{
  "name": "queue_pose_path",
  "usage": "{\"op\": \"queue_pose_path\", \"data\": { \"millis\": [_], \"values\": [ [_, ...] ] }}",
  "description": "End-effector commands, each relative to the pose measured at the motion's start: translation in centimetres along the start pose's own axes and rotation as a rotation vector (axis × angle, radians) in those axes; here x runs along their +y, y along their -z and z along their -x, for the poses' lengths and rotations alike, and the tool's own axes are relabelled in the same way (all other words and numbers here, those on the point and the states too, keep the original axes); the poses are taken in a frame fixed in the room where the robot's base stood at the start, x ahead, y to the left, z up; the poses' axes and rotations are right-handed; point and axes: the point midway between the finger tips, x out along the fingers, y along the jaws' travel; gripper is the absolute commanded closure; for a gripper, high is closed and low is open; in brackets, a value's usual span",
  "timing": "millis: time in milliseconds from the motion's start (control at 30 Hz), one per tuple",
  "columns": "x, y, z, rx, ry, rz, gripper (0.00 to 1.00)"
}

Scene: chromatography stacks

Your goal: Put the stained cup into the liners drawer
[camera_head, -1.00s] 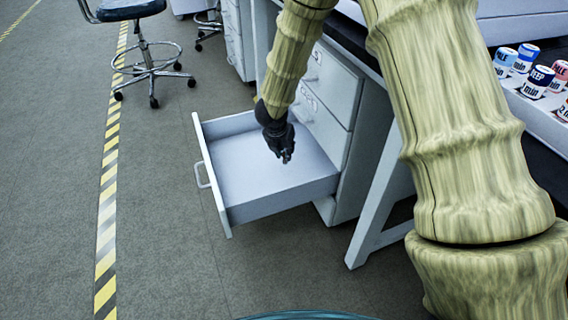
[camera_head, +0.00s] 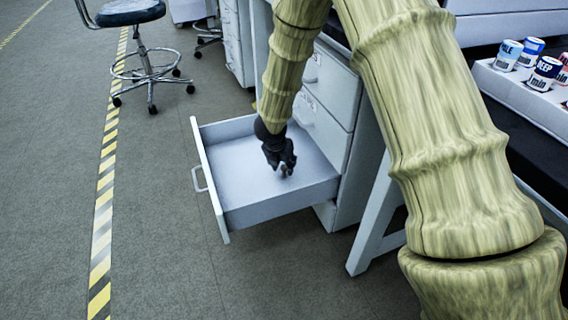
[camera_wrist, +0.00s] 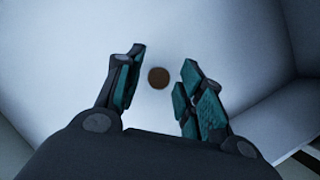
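The open drawer (camera_head: 270,207) is the low one of a white cabinet, pulled out to the left. Its light floor looks bare around my gripper (camera_head: 287,168), which points down over or inside it. In the wrist view my gripper (camera_wrist: 162,58) has its teal-padded fingers spread apart with nothing held between them. A small brown round patch (camera_wrist: 158,77) shows between the fingers against a pale surface. It may be the stained cup seen from above, but I cannot make out a cup's wall. No stained cup is clear in the head view. I cannot read the drawer's label.
The closed drawers (camera_head: 325,98) rise above the open one. A pale slanted table leg (camera_head: 376,225) stands right of the cabinet. A white tray (camera_head: 520,96) with several labelled containers lies on the bench at right. A stool (camera_head: 146,62) stands far left. The floor left of the drawer is clear.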

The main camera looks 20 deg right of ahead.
Motion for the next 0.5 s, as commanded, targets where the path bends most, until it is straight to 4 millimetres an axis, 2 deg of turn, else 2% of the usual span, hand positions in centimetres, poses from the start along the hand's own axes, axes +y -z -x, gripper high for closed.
{"op": "queue_pose_path", "data": {
  "millis": [367, 500],
  "values": [
    [0.0, -0.1, 0.4, 0.0, 0.0, 0.0, 0.58],
    [0.0, -0.2, 2.0, 0.0, -0.001, 0.0, 0.58]
  ]
}}
